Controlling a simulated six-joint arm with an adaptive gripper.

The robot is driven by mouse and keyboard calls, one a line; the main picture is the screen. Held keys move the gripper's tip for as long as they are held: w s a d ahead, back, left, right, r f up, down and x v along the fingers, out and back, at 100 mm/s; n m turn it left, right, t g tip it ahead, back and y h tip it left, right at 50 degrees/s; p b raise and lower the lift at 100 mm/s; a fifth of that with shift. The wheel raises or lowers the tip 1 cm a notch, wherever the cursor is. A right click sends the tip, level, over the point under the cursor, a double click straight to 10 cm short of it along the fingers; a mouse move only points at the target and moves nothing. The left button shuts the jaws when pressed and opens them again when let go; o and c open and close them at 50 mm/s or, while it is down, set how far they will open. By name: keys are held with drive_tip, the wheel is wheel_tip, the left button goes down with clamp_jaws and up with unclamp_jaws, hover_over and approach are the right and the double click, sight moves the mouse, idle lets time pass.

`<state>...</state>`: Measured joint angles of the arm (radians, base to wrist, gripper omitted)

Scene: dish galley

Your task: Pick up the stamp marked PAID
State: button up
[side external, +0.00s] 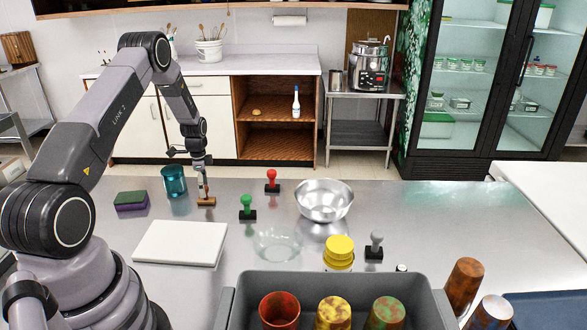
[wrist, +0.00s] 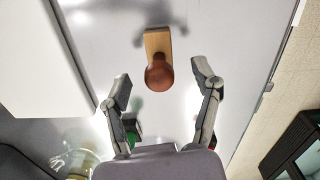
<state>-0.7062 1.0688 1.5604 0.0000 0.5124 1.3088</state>
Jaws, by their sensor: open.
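Several stamps stand on the steel counter. The brown wooden stamp (side external: 206,201) has a round knob and a light wood base, and it shows in the wrist view (wrist: 158,45). A green stamp (side external: 247,203), a red stamp (side external: 272,179) and a grey stamp (side external: 374,243) have dark bases. I cannot read PAID on any of them. My gripper (side external: 203,167) is just above the brown stamp, pointing down. In the wrist view its fingers (wrist: 162,84) are spread apart, with the brown knob appearing between and slightly beyond the tips. Nothing is held.
A teal cup (side external: 174,182) and a sponge (side external: 131,201) are left of the brown stamp. A white board (side external: 180,243), a glass bowl (side external: 278,244) and a metal bowl (side external: 324,200) lie nearby. A grey bin (side external: 337,283) with cups is in front. The right counter is clear.

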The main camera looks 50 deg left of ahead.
wheel_tip(320, 180, down, 3)
drive_tip(key=shift+f, duration=0.2)
drive_tip(key=shift+c, duration=0.2)
clamp_jaws()
